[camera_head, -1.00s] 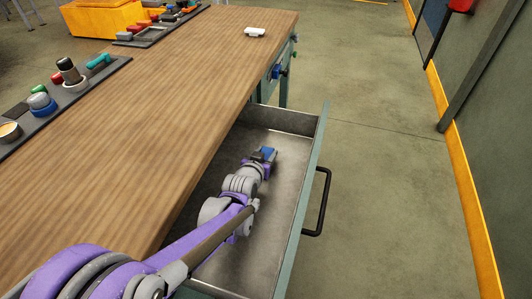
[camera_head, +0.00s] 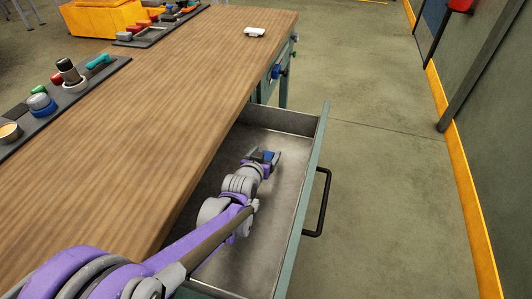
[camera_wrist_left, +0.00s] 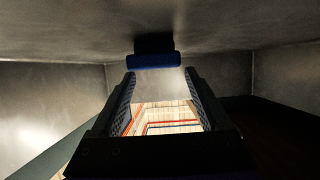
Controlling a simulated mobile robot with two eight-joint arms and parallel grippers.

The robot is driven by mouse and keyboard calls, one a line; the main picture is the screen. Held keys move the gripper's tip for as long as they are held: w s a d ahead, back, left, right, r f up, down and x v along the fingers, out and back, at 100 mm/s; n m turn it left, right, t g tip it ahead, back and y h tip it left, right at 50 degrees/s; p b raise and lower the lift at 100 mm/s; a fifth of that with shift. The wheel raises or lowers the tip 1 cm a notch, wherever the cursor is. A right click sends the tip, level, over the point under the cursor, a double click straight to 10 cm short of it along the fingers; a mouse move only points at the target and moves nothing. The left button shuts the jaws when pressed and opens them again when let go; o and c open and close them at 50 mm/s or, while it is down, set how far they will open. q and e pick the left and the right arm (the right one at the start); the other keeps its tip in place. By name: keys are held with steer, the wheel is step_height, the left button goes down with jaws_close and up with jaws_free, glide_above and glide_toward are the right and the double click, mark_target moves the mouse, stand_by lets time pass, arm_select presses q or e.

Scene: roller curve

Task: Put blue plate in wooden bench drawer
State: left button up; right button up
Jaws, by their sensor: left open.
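The wooden bench (camera_head: 150,120) has its drawer (camera_head: 286,215) pulled open, with a grey metal interior. My left arm reaches over the bench edge into the drawer. My left gripper (camera_head: 265,157) is open low inside it. The small blue plate (camera_head: 268,156) shows between the fingers in the head view. In the left wrist view the blue plate (camera_wrist_left: 153,61) is seen edge-on just beyond the open fingertips, against the grey drawer surface. I cannot tell whether it touches a finger. My right gripper is not in view.
The drawer's black handle (camera_head: 323,203) faces the open floor on the right. A wall stands far right.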

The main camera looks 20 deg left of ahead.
arm_select(q)
steer(key=p+v, duration=0.2)
steer(key=v, duration=1)
steer(key=shift+p, duration=0.4)
